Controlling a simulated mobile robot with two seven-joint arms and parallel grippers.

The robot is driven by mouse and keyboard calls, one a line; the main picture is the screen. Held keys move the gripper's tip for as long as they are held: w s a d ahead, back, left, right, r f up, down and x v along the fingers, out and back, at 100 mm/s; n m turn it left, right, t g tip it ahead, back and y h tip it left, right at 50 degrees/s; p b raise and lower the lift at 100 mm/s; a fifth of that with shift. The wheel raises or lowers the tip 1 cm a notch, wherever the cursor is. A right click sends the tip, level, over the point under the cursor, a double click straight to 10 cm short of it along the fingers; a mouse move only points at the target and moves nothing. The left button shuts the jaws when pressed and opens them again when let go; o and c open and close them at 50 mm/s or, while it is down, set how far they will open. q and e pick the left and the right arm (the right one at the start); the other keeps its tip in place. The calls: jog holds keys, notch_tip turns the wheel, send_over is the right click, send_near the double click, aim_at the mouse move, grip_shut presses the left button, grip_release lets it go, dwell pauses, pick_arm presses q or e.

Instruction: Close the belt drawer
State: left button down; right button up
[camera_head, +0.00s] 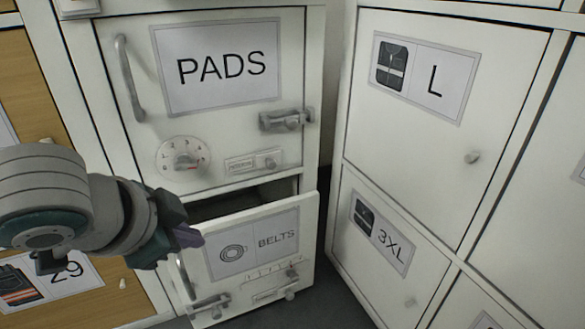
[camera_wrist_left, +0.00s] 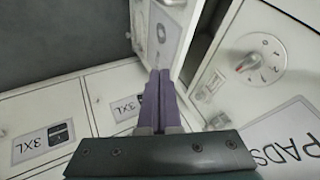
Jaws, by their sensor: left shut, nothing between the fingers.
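The belt drawer (camera_head: 283,220) has a white front labelled BELTS with a coiled-belt picture. It stands out from the white cabinet, and a dark gap shows above its front. In the left wrist view the drawer front (camera_wrist_left: 184,62) is at the top centre. My left gripper (camera_head: 196,238) is shut and empty, its purple fingertips at the upper left of the drawer front. In the left wrist view its fingers (camera_wrist_left: 161,82) point towards the drawer front. I cannot tell whether they touch it. My right gripper is not in view.
Above the drawer is a PADS door (camera_head: 290,85) with a handle, latch and dial (camera_head: 183,158). Lockers labelled L (camera_head: 500,75) and 3XL (camera_head: 350,265) stand to the right. A dark floor gap lies between them and the drawer.

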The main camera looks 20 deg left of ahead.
aim_at(213, 231)
pick_arm(q)
jog(key=w+a+f+b, duration=0.1)
jog(key=w+f+b, duration=0.1)
jog(key=b, duration=0.1)
jog(key=w+a+f+b, duration=0.1)
jog(key=w+f+b, duration=0.2)
jog(key=b, duration=0.1)
jog(key=w+a+f+b, duration=0.1)
jog(key=w+f+b, duration=0.2)
jog(key=shift+a, duration=0.35)
jog(key=shift+w+a+r+b, duration=0.1)
jog(key=shift+a+r+b, duration=0.1)
jog(key=shift+b, duration=0.15)
jog(key=shift+d, duration=0.1)
